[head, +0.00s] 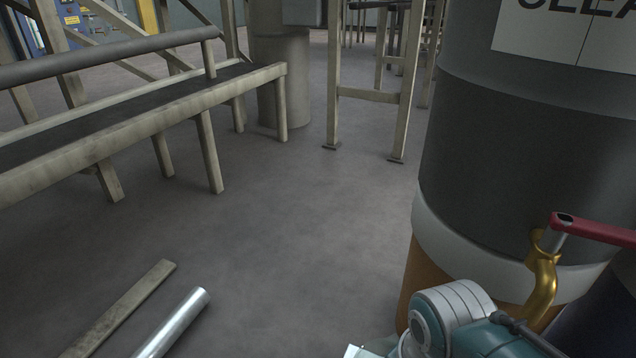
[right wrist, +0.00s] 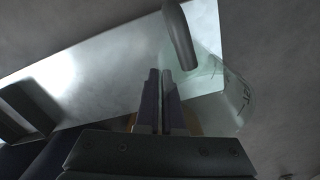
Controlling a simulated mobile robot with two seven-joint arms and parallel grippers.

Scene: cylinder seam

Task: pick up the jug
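A clear, see-through jug (right wrist: 238,98) with dark markings on its side shows in the right wrist view, right of my fingers. Its outline is faint. A rounded grey piece (right wrist: 180,38) stands just beyond the fingertips; I cannot tell whether it is the jug's handle. My right gripper (right wrist: 161,72) has its two dark fingers almost together, with only a thin gap and nothing seen between them. Part of the jug is hidden behind the fingers. I cannot make out the jug in the head view. Neither gripper shows in the head view.
A pale, shiny flat surface (right wrist: 95,75) lies under the jug. A metal tube (head: 175,322) and plank (head: 120,308) lie left. Middle floor is clear.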

